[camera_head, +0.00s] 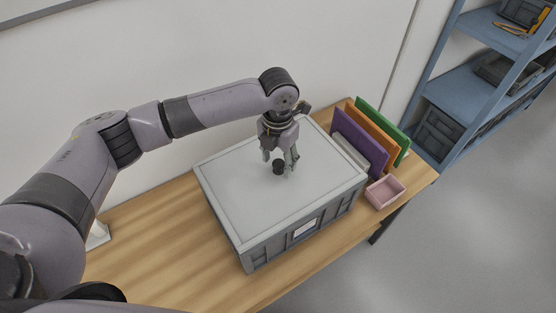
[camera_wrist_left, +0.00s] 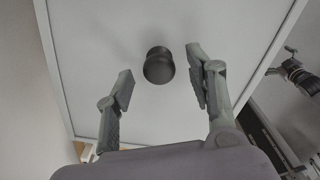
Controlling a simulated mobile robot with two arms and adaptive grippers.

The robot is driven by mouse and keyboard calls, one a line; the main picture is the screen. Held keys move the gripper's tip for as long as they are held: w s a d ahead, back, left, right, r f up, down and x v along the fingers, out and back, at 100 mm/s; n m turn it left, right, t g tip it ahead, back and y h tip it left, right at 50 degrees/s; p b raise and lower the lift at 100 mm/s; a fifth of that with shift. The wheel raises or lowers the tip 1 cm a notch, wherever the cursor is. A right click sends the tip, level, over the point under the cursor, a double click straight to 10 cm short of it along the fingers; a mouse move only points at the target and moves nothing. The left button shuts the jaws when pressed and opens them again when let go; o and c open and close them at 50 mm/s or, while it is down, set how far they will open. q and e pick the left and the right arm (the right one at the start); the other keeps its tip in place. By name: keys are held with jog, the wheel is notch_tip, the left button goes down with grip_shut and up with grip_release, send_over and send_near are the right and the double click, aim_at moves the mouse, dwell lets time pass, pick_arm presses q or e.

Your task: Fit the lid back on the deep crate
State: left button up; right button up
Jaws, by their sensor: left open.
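The deep crate (camera_head: 272,245) is grey and stands on the wooden table. The pale grey lid (camera_head: 238,190) lies on its top and appears to cover the whole opening. A dark round knob (camera_head: 278,167) stands up near the middle of the lid; it also shows in the left wrist view (camera_wrist_left: 158,66). My left gripper (camera_head: 280,167) is over the lid at the knob, fingers pointing down. In the left wrist view the gripper (camera_wrist_left: 160,88) is open, with one finger on each side of the knob and gaps between. My right gripper is not in view in the head view.
Purple (camera_head: 357,140), orange (camera_head: 374,136) and green (camera_head: 392,130) upright boards stand right of the crate. A small pink tray (camera_head: 385,193) sits at the table's right edge. A blue shelf (camera_head: 470,85) stands beyond. The table (camera_head: 165,245) is clear left of the crate.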

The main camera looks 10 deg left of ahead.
aim_at(278, 163)
pick_arm(q)
notch_tip(278, 163, up, 11)
dwell(0.3)
dwell(0.5)
